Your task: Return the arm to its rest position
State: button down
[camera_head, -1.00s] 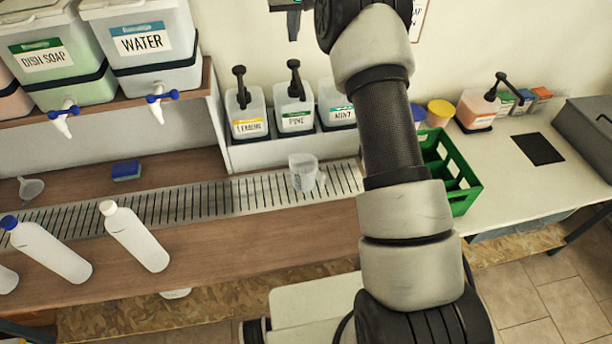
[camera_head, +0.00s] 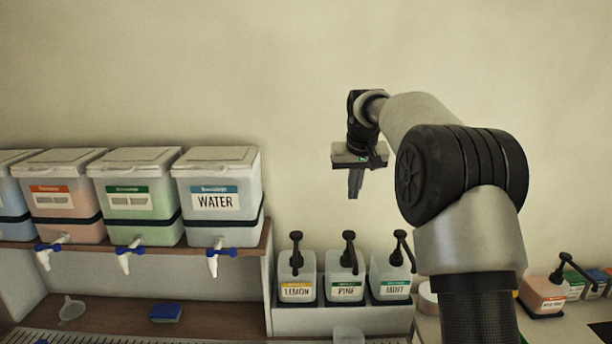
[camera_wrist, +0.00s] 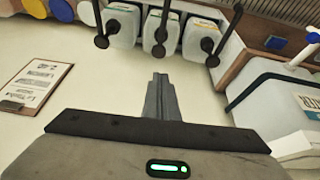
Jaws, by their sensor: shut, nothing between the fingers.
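My gripper (camera_head: 355,184) hangs fingers-down from my raised, bent arm in the head view. It is in front of the bare wall, above the pump bottles and to the right of the WATER drum (camera_head: 218,192). Its fingers are together and hold nothing. In the wrist view my gripper (camera_wrist: 160,80) shows the same closed fingers, with the pump bottles beyond them.
Below stand the LEMON (camera_head: 297,277), PINE (camera_head: 346,277) and MINT (camera_head: 391,278) pump bottles. Drums with taps line a shelf (camera_head: 255,246) at left. A clipboard (camera_wrist: 32,82) shows at left in the wrist view. The wall around the gripper is clear.

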jog(key=s+r, duration=0.4)
jog(key=s, duration=0.7)
jog(key=s+r, duration=0.4)
jog(key=s, duration=0.7)
jog(key=s+f, duration=0.4)
jog(key=s, duration=0.7)
jog(key=s+f, duration=0.5)
jog(key=s, duration=0.6)
jog(key=shift+d+t, duration=0.35)
jog(key=shift+t, duration=0.05)
